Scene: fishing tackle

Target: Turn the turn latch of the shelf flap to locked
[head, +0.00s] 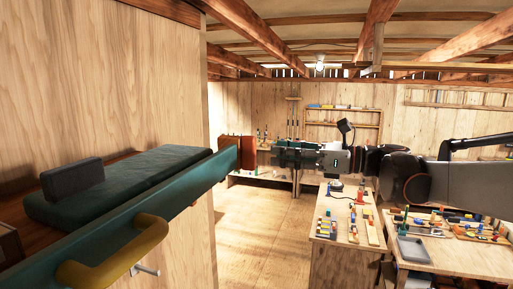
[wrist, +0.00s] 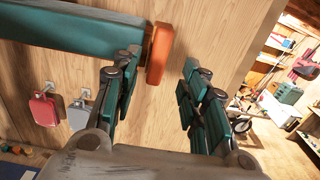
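The shelf flap (head: 130,215) is a long teal board at the left of the head view, with a yellow curved handle (head: 115,255). The turn latch (wrist: 160,53) is an orange block just past the flap's end in the wrist view, its long side running across the flap's length. It also shows in the head view as a red-brown block (head: 248,153). My gripper (wrist: 162,62) is open, with teal finger pads on either side of the latch's line. No contact with the latch is visible. In the head view my gripper (head: 280,155) points left at the latch.
A dark green padded slab (head: 115,182) and a dark block (head: 72,177) rest behind the flap. A red case (wrist: 43,112) and a grey case (wrist: 79,116) hang on the wooden wall. Workbenches (head: 345,255) with tackle stand right; the floor (head: 260,235) between is clear.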

